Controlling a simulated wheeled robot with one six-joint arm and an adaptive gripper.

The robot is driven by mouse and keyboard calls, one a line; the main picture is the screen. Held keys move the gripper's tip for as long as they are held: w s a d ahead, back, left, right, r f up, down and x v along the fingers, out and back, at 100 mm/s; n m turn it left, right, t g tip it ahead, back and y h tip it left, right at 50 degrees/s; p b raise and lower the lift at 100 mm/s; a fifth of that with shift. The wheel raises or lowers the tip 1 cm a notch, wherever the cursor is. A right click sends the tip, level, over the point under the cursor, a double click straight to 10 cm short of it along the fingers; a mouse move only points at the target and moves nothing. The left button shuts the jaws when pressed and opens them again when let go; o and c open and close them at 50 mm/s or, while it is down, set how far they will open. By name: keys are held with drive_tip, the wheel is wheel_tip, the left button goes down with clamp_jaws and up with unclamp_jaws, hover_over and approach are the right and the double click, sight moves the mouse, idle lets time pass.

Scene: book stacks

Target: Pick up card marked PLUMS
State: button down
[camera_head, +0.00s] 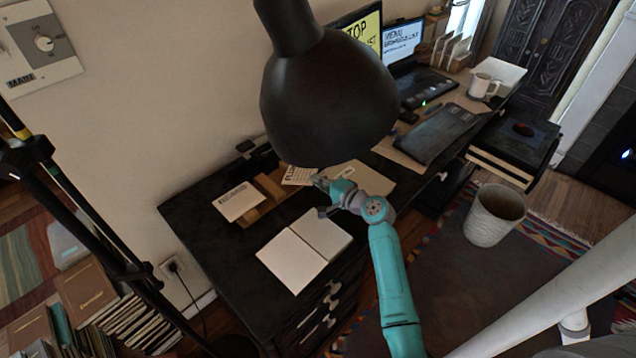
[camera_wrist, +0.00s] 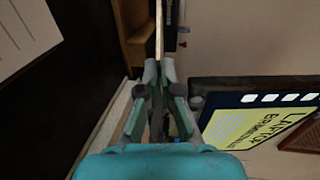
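The card lettered with what reads as PLUMS (camera_head: 299,176) is a pale card at the back of the dark desk, partly covered by the black lamp shade. My gripper (camera_head: 320,182) is at its right edge. In the wrist view the fingertips (camera_wrist: 159,70) are closed together on a thin card seen edge-on (camera_wrist: 159,30), which sticks out beyond them. Its face is not visible there. A wooden holder (camera_head: 268,188) lies just left of and below the card.
Another printed card (camera_head: 238,202) leans at the holder's left. An open notebook (camera_head: 305,250) lies in front. The large black lamp shade (camera_head: 325,100) hangs over the desk. A waste bin (camera_head: 494,215) stands on the floor.

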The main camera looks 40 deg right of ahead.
drive_tip(key=r+v, duration=0.2)
drive_tip(key=v, duration=1.2)
drive_tip(key=shift+s, duration=0.15)
drive_tip(key=shift+r, duration=0.15)
